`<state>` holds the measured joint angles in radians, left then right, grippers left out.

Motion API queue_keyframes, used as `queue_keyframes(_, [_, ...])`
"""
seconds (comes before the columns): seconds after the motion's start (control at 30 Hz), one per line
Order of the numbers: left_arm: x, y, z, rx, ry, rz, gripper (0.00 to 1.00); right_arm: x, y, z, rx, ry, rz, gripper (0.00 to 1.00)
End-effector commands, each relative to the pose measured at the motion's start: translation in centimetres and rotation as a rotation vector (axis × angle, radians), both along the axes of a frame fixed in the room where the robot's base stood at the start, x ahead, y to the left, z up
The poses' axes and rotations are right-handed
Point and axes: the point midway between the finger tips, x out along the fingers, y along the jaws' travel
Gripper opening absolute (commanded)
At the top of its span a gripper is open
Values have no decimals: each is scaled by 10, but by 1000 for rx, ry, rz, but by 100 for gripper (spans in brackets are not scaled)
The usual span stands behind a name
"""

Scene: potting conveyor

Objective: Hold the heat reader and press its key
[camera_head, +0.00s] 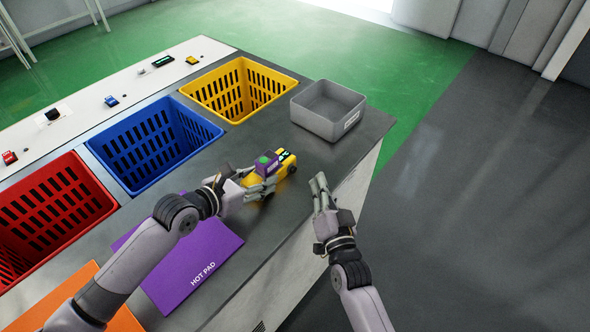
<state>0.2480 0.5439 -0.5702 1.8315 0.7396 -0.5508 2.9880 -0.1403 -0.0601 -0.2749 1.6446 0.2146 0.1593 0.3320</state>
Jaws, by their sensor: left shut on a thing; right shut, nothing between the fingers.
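The heat reader (285,162) appears as a yellow body with dark parts and a small green marking, above the grey worktop. A purple block with a green patch on top (266,162) sits against it; I cannot tell whether it is part of the reader. My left gripper (264,183) is shut on the yellow reader, and its fingers cover part of it. My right gripper (318,182) is shut and empty, to the right of the reader and apart from it, near the worktop's right edge. The key cannot be clearly made out.
A grey bin (312,121) stands behind the reader. Red (88,172), blue (182,103) and yellow (240,64) crates line the left. A purple hot pad (215,262) and an orange pad (118,318) lie in front. Several small items rest on the white strip (80,122).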

Motion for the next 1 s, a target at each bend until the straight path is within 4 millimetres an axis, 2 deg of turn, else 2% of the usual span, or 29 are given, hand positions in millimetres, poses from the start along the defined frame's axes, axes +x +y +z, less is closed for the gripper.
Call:
queue_keyframes(0.1, [0,0,0,0,0,0,12,0,0,0,0,-1,-1,0])
queue_keyframes(0.13, [0,0,0,0,0,0,46,0,0,0,0,-1,-1,0])
queue_keyframes(0.43, [0,0,0,0,0,0,66,0,0,0,0,-1,-1,0])
queue_keyframes(0.8, [-2,2,1,0,0,0,68,0,0,0,0,-1,-1,0])
queue_keyframes(1.0, [-23,19,11,2,1,0,68,0,0,0,0,-1,-1,0])
